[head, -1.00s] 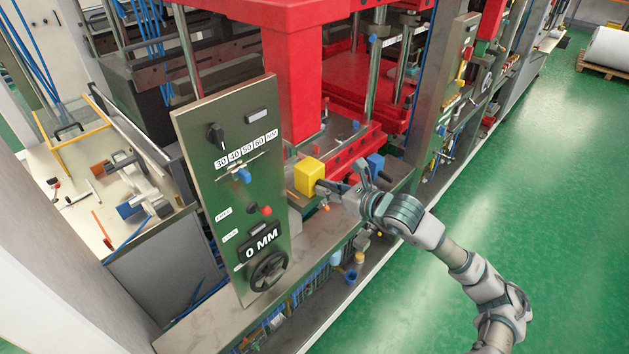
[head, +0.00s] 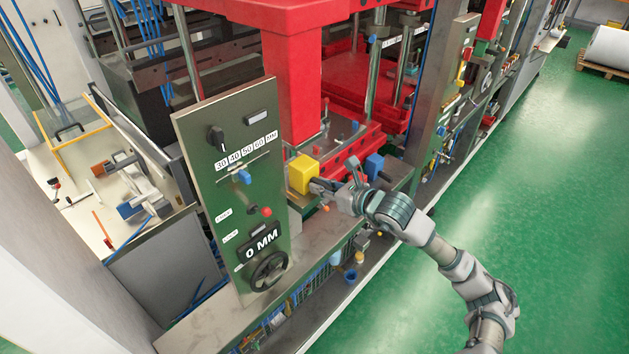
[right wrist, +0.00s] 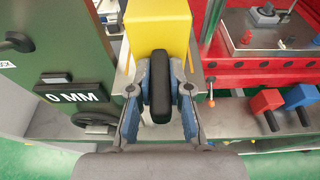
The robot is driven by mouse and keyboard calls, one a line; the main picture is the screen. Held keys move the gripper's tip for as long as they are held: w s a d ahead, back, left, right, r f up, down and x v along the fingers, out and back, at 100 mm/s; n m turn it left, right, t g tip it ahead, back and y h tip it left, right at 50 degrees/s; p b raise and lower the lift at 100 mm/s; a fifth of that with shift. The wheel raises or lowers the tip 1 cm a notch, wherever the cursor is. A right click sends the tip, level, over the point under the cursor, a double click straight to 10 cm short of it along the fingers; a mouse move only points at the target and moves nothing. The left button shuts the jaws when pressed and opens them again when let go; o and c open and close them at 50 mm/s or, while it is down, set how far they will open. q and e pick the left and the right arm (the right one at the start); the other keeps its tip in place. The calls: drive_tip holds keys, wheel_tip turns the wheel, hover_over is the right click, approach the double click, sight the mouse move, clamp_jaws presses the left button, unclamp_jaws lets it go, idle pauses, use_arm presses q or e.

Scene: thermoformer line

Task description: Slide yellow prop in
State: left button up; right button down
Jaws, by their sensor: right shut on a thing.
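The prop sits beside the red press base (head: 350,150), in front of a metal plate. I cannot tell whether it touches a surface beneath. My left gripper is not in view.
The green control panel (head: 230,190) with knobs and a "0 MM" display stands close left of the prop. Blue (right wrist: 300,97) and red (right wrist: 266,101) handled blocks sit to the right along the ledge. The green floor (head: 520,200) at right is clear.

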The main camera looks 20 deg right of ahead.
drive_tip(key=shift+w+a+r, duration=0.1)
drive_tip(key=shift+w+a, duration=0.15)
drive_tip(key=shift+w, duration=0.25)
drive_tip(key=shift+w+a, duration=0.25)
drive_tip(key=shift+w, duration=0.25)
drive_tip(key=shift+w, duration=0.1)
drive_tip(key=c, duration=1)
unclamp_jaws()
drive_tip(key=shift+f, duration=0.2)
drive_tip(key=shift+s+d, duration=0.1)
drive_tip(key=shift+s, duration=0.15)
drive_tip(key=v, duration=1.1)
drive_tip(key=shift+s+r, duration=0.25)
drive_tip(key=shift+d, duration=0.1)
